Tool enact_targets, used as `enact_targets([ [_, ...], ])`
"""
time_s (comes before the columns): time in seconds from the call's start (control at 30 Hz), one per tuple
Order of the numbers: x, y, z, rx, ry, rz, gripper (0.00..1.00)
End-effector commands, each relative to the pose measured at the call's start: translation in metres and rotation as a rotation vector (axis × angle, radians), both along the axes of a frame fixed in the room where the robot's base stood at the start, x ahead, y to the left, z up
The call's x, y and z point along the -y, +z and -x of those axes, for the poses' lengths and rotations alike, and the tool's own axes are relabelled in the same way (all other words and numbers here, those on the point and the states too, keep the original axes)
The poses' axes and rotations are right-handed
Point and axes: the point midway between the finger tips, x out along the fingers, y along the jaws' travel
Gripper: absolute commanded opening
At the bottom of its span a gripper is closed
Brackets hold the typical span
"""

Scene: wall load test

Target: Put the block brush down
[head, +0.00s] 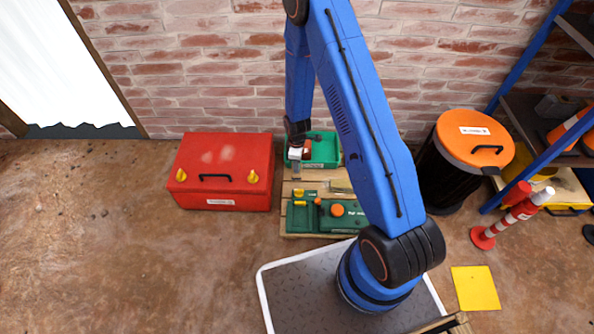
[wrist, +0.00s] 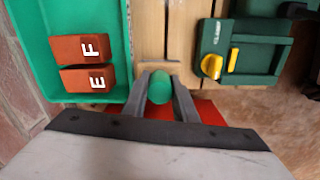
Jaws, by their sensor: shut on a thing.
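My gripper (wrist: 160,92) is shut on the block brush (wrist: 160,86), of which a rounded green end shows between the two grey fingers in the wrist view. In the head view my gripper (head: 296,168) hangs by the left edge of the wooden bench (head: 290,188), beside the green tray (head: 326,151). The bench also shows in the wrist view (wrist: 152,30), just past the fingertips. I cannot tell whether the brush touches anything.
The wrist view shows red blocks marked F (wrist: 82,48) and E (wrist: 84,79) in the tray. A green clamp unit (wrist: 255,55) with a yellow knob stands right. The head view shows a red toolbox (head: 222,165) left and an orange-lidded bin (head: 470,140) right.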

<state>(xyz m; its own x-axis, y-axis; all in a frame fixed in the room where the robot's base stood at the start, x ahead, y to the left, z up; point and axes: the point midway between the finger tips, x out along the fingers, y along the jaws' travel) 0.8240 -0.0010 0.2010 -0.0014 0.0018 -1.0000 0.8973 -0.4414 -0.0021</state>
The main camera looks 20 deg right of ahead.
Motion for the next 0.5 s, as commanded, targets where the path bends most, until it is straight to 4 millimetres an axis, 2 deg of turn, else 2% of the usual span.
enact_targets([
  [0.17,0.000,-0.010,0.000,-0.001,0.000,0.000,0.00],
  [0.4,0.000,-0.039,0.001,-0.002,-0.001,0.000,0.00],
  [0.5,0.000,-0.043,0.000,0.000,-0.002,0.000,0.00],
])
